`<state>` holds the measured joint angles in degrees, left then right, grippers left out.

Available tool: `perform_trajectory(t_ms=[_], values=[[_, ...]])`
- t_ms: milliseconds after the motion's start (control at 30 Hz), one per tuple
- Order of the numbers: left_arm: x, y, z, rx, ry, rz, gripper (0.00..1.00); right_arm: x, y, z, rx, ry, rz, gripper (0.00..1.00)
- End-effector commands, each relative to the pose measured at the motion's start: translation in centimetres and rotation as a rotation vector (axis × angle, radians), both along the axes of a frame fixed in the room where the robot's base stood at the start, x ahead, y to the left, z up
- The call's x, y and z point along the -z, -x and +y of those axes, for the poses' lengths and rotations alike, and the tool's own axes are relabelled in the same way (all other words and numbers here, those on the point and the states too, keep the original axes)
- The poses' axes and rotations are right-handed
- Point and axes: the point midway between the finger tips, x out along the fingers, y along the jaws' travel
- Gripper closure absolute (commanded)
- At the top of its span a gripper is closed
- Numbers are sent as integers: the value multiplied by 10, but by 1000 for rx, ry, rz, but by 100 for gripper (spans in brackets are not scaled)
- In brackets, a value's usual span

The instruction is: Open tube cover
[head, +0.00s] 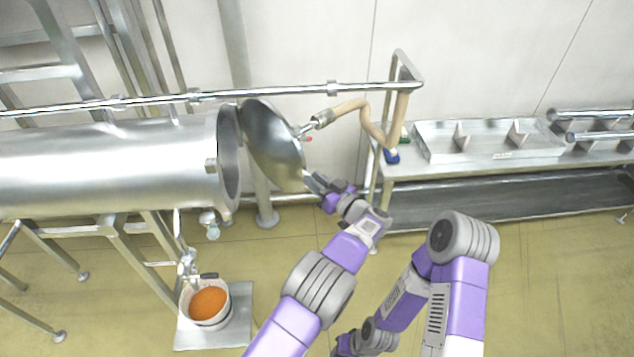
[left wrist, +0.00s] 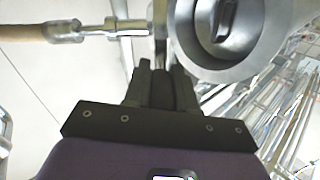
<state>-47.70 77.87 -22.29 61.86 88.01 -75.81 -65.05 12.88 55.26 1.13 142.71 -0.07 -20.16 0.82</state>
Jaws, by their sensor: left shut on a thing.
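The metal tube (head: 110,165) lies level on a stand at the left, its mouth facing right. Its round domed tube cover (head: 273,145) is swung away from the mouth, leaving a gap in front. The cover's lower right edge meets my left gripper (head: 314,183), which is shut on it. In the left wrist view the closed fingers (left wrist: 161,82) reach up beside round metal of the cover (left wrist: 185,50); the exact grip point is hidden. My right arm bends down at the lower middle, and its fingers do not show.
A tan hose (head: 365,110) runs from the cover's fitting to a frame behind. A bucket of orange material (head: 209,303) stands on a scale platform below the tube. A metal bench with a tray (head: 490,142) is at the right. The floor at the lower right is clear.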

Motion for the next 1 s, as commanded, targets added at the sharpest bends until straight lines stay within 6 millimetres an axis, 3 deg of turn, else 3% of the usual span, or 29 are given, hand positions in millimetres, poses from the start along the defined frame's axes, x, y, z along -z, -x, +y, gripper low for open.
perform_trajectory(t_ms=[333, 367, 533, 833, 1000], values=[[-3, -1, 0, 0, -4, -6, 100, 0, 0, 0, 0, 0, 0, 67], [-3, -1, 0, 0, -4, -6, 73, 0, 0, 0, 0, 0, 0, 67], [-2, -1, 0, 0, -2, -5, 49, 0, 0, 0, 0, 0, 0, 67], [-1, 1, -1, 1, -2, -2, 49, 0, 0, 0, 0, 0, 0, 67], [-1, 18, -15, 3, -1, -3, 49, 1, 0, 0, 0, 0, 0, 67]])
